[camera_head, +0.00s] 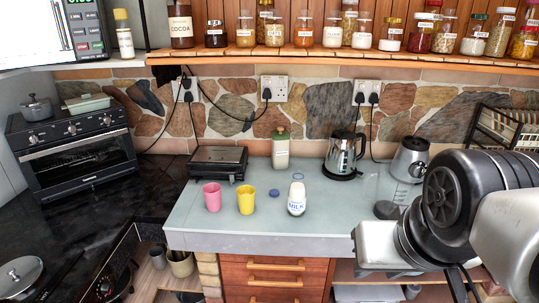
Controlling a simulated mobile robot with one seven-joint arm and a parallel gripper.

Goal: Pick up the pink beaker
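The pink beaker (212,197) stands upright on the grey-green countertop (190,228), towards its left front. A yellow beaker (246,200) stands upright just to its right, with a small gap between them. My arm comes in from the right side of the picture, well to the right of the pink beaker. The fingertips of my gripper cannot be made out, so I cannot see whether it is open or shut. Nothing covers the pink beaker.
A milk bottle (296,198) and a small blue lid (274,194) are right of the beakers. A black grill (217,161) stands behind them, with a green bottle (281,148) and a kettle (344,154) farther right. A shelf of jars (330,55) hangs above. The front strip of counter is clear.

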